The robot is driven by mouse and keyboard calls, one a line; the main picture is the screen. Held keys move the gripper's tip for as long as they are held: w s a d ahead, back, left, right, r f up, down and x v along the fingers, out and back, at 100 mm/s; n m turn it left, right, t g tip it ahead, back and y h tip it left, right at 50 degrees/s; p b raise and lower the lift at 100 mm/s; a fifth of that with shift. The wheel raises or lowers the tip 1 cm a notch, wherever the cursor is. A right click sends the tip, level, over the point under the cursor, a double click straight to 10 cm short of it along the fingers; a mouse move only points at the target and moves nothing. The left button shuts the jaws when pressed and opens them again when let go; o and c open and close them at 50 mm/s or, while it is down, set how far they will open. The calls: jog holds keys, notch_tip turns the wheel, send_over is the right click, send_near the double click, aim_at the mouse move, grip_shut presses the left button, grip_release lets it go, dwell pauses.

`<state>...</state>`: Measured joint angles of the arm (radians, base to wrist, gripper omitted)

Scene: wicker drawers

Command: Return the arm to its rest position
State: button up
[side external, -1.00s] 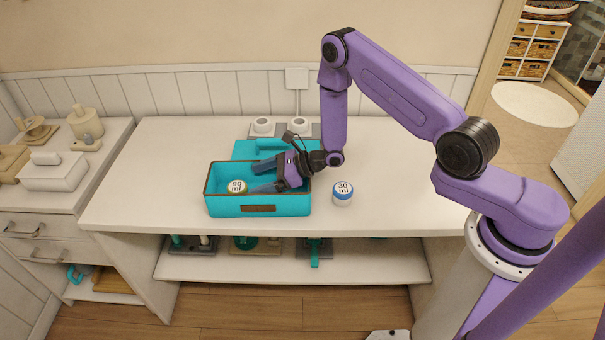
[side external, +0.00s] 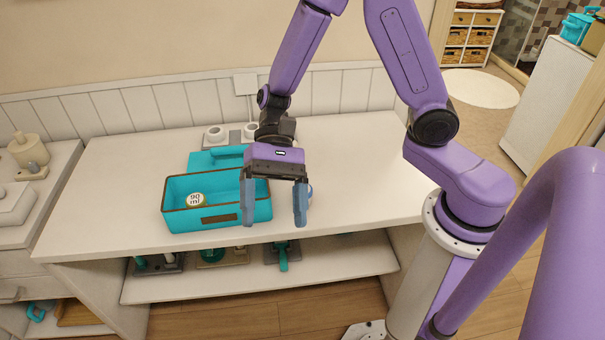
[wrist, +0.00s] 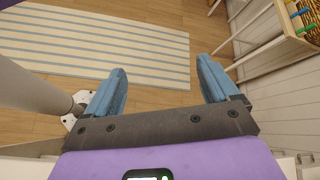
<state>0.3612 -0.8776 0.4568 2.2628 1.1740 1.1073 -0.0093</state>
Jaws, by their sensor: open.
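My purple gripper (side external: 274,213) hangs in front of the white table, its two blue-grey fingers spread apart and empty. In the wrist view the open fingers (wrist: 160,88) point out over the wooden floor and a striped rug (wrist: 95,45). A turquoise box (side external: 220,219) stands on the table just left of my gripper, with a jar (side external: 195,200) marked 90 ml inside. My left finger overlaps the box's right end in the side view. A blue-and-white jar (side external: 309,191) is mostly hidden behind my right finger.
The white table (side external: 355,150) has free room on its right. A turquoise lid (side external: 202,162) lies behind the box. Two white cups (side external: 216,132) stand at the back. A low shelf (side external: 330,266) under the table holds several items.

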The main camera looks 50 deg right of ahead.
jog(key=s+d+r+n+t+h, duration=0.2)
jog(key=s+d+n+t+h, duration=0.1)
jog(key=d+n, duration=0.5)
jog(key=s+d+r+n+t+h, duration=0.2)
jog(key=s+d+n+t+h, duration=0.2)
jog(key=s+d+n, duration=0.3)
jog(key=shift+s+d+r+n+h, duration=0.35)
jog(key=shift+d+n+h, duration=0.35)
jog(key=shift+d+n, duration=0.4)
